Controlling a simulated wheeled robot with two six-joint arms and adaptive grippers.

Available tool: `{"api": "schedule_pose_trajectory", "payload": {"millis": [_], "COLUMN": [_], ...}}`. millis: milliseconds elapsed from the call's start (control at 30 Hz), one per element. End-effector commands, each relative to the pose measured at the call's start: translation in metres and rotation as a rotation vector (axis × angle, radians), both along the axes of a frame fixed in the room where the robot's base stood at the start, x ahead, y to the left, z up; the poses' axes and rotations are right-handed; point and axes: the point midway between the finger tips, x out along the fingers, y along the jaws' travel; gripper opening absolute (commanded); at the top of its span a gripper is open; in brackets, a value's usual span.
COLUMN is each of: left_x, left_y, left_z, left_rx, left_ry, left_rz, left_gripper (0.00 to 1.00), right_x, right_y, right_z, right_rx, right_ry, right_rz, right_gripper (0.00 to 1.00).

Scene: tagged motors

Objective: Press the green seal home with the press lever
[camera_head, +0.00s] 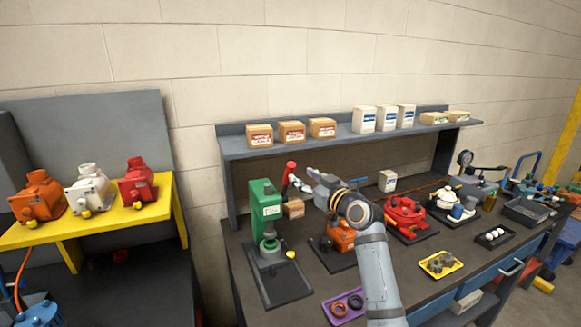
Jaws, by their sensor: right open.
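The green press (265,208) stands at the left end of the workbench on a dark base plate. Its lever, with a red grip (290,169), rises at the press's right side. A small green piece under the press ram (269,246) may be the green seal, but it is too small to be sure. My right gripper (297,181) is open close to the lever, just right of and below the red grip. I cannot tell whether it touches the lever. My left gripper is not in view.
A purple tray (338,317) with rings and a yellow tray (428,268) lie near the front edge. A shelf (350,137) with boxes overhangs the bench back.

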Motion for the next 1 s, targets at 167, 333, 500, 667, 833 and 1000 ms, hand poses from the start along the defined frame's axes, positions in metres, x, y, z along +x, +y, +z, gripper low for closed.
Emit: {"api": "schedule_pose_trajectory", "payload": {"millis": [167, 333, 500, 667, 833, 1000], "left_x": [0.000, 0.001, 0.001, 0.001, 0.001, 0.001], "left_y": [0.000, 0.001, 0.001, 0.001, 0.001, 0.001], "left_z": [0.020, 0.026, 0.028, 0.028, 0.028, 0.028], "left_rx": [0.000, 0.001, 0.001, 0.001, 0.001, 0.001], "left_ry": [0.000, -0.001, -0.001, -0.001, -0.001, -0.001], "left_rz": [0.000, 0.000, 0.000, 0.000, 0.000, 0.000], "left_gripper": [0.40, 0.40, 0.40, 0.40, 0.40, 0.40], "right_x": [0.034, 0.056, 0.066, 0.068, 0.068, 0.068], "right_y": [0.018, 0.030, 0.035, 0.036, 0.036, 0.036], "right_z": [0.005, 0.003, 0.001, 0.000, 0.000, 0.000], "right_rx": [0.002, 0.000, 0.000, 0.000, 0.000, 0.000], "right_ry": [0.002, 0.001, 0.000, 0.001, 0.001, 0.001], "right_rz": [0.002, 0.001, -0.001, -0.001, -0.001, -0.001], "right_gripper": [0.48, 0.48, 0.48, 0.48, 0.43, 0.20]}}
